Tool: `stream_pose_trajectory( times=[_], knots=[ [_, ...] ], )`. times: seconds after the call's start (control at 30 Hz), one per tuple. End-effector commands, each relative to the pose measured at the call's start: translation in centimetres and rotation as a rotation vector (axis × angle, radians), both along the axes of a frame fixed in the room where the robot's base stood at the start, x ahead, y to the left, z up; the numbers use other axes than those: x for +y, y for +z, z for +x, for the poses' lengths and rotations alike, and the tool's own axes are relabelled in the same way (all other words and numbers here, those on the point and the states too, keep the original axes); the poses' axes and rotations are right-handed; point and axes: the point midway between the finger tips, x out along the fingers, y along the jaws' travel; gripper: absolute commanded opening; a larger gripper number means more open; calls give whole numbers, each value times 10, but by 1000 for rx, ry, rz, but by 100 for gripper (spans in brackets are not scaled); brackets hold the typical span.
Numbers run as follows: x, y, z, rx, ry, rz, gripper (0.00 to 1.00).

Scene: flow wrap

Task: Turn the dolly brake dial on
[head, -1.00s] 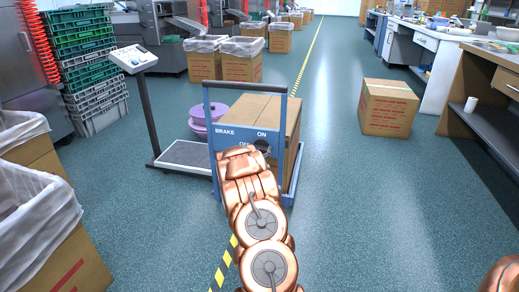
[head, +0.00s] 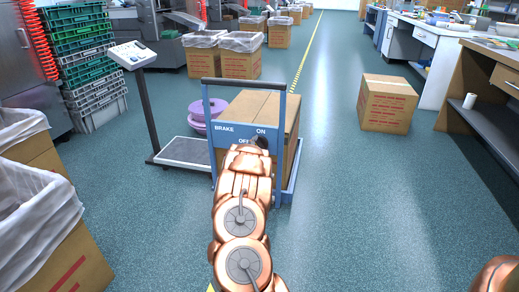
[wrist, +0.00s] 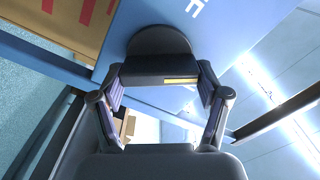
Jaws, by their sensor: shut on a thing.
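The brake dial (wrist: 160,45) is a dark round knob with a flat grip bar and a yellow mark, set on the blue dolly panel. My gripper (wrist: 161,82) is shut on the dial's bar, one finger on each side in the wrist view. In the head view the blue panel (head: 225,141) reads BRAKE, with ON at the upper right and OFF partly hidden. There my copper arm hides most of the gripper and the panel's lower part. The dolly (head: 206,105) carries a cardboard box (head: 262,104). I cannot tell the dial's exact setting.
A platform scale (head: 187,151) with a display post and purple tubs (head: 197,113) stand left of the dolly. A sealed box (head: 387,105) stands to the right on the floor. Lined bins (head: 50,220) are at the near left.

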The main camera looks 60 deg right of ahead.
Motion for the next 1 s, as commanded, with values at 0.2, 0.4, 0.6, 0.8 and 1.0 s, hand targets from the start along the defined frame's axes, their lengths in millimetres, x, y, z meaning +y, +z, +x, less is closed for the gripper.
stream_pose_trajectory(
  times=[0.2, 0.4, 0.6, 0.8, 1.0],
  knots=[
    [0, -6, 0, -175, 0, 68, 40],
    [0, -6, -1, -299, -1, 112, 40],
    [-1, -5, -2, -375, -2, 140, 40],
    [-1, -4, -2, -411, -3, 154, 40],
    [-1, -3, -2, -419, -3, 157, 40]
  ],
)
